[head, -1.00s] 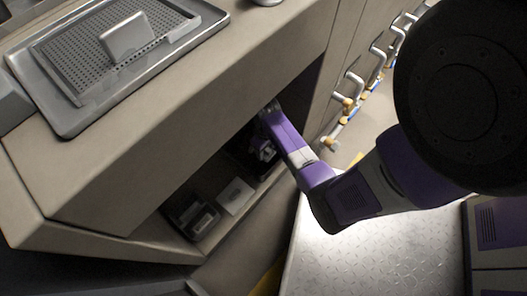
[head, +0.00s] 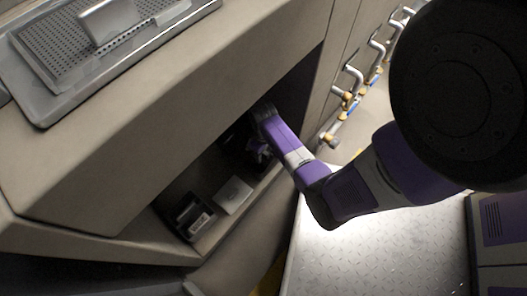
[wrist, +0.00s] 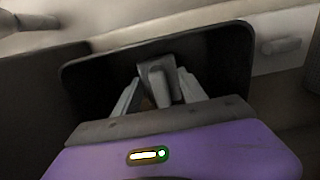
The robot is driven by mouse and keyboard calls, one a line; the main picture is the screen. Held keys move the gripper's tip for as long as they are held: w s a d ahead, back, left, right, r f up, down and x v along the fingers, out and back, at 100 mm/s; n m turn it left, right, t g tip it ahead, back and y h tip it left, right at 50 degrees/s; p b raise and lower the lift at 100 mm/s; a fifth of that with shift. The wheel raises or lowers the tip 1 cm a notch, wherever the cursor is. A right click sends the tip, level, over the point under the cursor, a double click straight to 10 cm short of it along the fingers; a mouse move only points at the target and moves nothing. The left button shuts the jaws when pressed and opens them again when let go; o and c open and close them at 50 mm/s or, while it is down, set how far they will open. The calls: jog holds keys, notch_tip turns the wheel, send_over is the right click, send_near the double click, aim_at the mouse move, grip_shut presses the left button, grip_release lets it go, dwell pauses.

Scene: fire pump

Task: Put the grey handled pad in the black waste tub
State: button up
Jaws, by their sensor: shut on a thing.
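My gripper (wrist: 158,88) is shut on a small grey upright piece, which looks like the handle of the grey handled pad (wrist: 156,70). The rest of the pad is hard to make out. Behind the fingers in the wrist view is a dark, round-cornered shape with a thin rim (wrist: 215,55). It looks like the black waste tub, but I cannot tell for sure. In the head view my gripper (head: 258,150) is inside the low recess under the counter, beside a dark shape in shadow. The held piece is not clear there.
A grey tray (head: 150,50) with a perforated plate and upright block sits on the counter. On the recess floor are a dark box (head: 193,216) and a flat pale item (head: 233,195). Pipes with yellow fittings (head: 345,95) line the right wall. The counter overhangs my arm.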

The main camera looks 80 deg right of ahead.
jog(key=shift+f, duration=0.15)
jog(key=o, duration=1.4)
jog(key=shift+o, duration=0.2)
